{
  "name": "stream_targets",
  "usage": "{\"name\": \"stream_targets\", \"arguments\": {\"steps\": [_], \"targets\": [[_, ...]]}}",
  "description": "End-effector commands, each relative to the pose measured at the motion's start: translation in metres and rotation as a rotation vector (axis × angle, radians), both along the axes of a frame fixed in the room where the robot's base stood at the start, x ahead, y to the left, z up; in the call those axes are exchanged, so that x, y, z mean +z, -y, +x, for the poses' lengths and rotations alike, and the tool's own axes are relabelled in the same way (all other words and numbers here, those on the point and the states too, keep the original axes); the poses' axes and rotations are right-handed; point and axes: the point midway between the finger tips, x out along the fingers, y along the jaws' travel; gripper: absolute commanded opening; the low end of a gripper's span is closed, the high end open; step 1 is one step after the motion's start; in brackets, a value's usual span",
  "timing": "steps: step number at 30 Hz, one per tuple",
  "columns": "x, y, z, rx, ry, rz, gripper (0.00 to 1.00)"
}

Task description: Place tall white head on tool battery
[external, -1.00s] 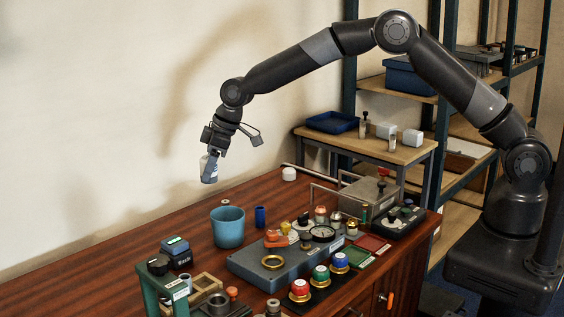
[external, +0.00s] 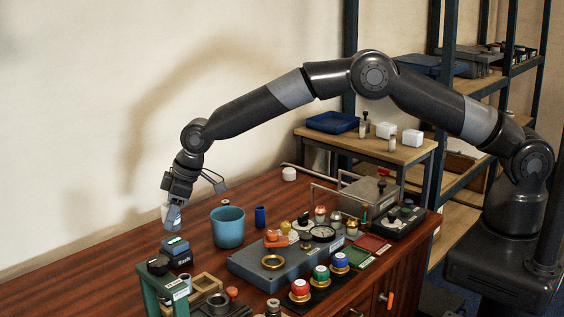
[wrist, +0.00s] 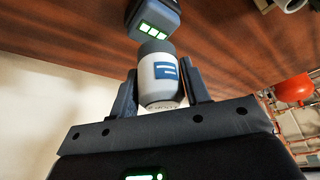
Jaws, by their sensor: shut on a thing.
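The tall white head (wrist: 159,76) is a white cylinder with a grey end and a blue label. My gripper (wrist: 160,88) is shut on it, one finger on each side, in the wrist view. In the external view my gripper (external: 173,214) points down, with the white head (external: 165,211) partly hidden by a finger. The tool battery (external: 176,252) is a dark block with a blue top and green marks, on the table at left. The head is above the battery, and a small gap seems to show between them. The battery also shows in the wrist view (wrist: 153,17), beyond the grey end.
A blue cup (external: 228,228) stands right of the battery. A green stand (external: 160,285) and a wooden frame (external: 208,287) are in front of it. A grey panel (external: 250,268) with several fittings lies farther right. Bare table lies left of the battery.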

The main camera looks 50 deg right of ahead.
Motion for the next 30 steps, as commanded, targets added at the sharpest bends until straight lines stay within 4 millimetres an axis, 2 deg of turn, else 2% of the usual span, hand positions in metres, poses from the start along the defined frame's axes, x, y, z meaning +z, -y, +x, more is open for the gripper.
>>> {"name": "stream_targets", "arguments": {"steps": [7,18,19,26,30], "targets": [[-0.035,0.001,-0.001,0.001,-0.002,-0.002,0.18],[-0.039,0.001,-0.001,0.000,-0.002,-0.001,0.18],[-0.039,0.001,-0.001,0.000,-0.002,-0.001,0.45],[-0.039,0.001,0.000,0.000,-0.002,-0.001,0.64],[-0.039,0.001,-0.001,0.000,-0.002,-0.001,0.65]]}}
